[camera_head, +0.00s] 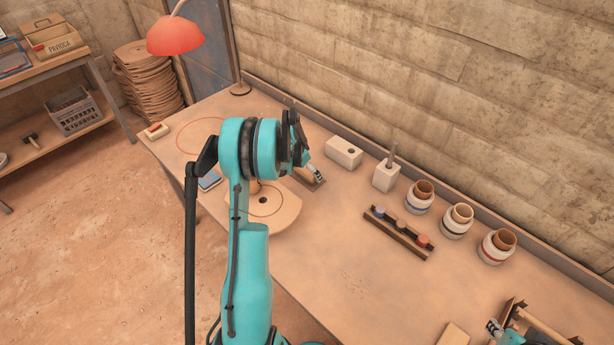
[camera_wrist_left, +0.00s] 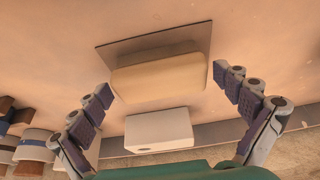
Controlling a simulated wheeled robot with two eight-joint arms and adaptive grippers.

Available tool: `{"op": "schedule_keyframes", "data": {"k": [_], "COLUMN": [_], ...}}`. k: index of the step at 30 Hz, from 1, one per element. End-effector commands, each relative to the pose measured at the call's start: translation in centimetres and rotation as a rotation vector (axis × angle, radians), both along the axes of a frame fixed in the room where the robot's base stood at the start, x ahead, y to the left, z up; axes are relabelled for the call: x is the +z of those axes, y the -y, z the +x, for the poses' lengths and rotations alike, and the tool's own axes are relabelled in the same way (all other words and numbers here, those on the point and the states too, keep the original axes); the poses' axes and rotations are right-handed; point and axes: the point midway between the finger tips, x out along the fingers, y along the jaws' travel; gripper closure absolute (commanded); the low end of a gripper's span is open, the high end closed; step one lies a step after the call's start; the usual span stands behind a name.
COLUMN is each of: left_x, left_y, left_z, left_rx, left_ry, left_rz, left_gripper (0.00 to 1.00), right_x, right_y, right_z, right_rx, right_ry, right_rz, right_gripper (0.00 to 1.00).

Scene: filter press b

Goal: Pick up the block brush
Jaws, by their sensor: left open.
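A pale, rounded block, which I take to be the block brush (camera_wrist_left: 160,78), lies on a thin dark plate (camera_wrist_left: 110,52) in the left wrist view. My left gripper (camera_wrist_left: 162,84) is open, with one finger on each side of the block and apart from it. In the head view the left gripper (camera_head: 314,173) is over the bench's middle, and its wrist hides most of the block and plate. Part of my right gripper (camera_head: 495,328) shows at the lower right; its jaws are unclear.
A white block with a hole (camera_head: 344,153) stands just behind, near the wall. Beside it are a block holding a stick (camera_head: 386,177), a dark rack (camera_head: 398,232) and three banded jars (camera_head: 457,222). A round board (camera_head: 285,208) lies left. The bench's front middle is clear.

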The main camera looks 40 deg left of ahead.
Motion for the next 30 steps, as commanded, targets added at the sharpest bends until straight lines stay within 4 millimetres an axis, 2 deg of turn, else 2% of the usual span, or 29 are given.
{"op": "schedule_keyframes", "data": {"k": [2, 8, 13, 14, 24, 30], "left_x": [-0.8, -0.7, -0.7, -0.7, -0.6, 1.2], "left_y": [0.0, 0.0, 0.0, 0.0, 0.1, 0.0], "left_z": [0.3, 0.3, 0.3, 0.3, 0.3, 0.3], "left_rx": [0.000, 0.000, 0.000, 0.000, 0.000, 0.000], "left_ry": [0.000, 0.000, 0.001, 0.000, 0.000, 0.001], "left_rz": [0.000, 0.000, 0.000, 0.000, -0.001, 0.000], "left_gripper": [0.00, 0.00, 0.42, 0.45, 0.46, 0.46], "right_x": [-0.4, -0.3, -0.2, -0.3, -0.2, 0.6], "right_y": [0.0, 0.0, 0.0, 0.0, 0.0, 0.0], "right_z": [0.0, 0.0, 0.0, 0.0, 0.0, 0.0], "right_rx": [0.000, 0.000, 0.000, 0.000, 0.000, 0.000], "right_ry": [0.000, 0.000, 0.000, 0.000, 0.000, 0.000], "right_rz": [0.000, 0.000, 0.000, 0.000, 0.000, 0.000], "right_gripper": [0.69, 0.69, 0.69, 0.69, 0.69, 0.69]}}
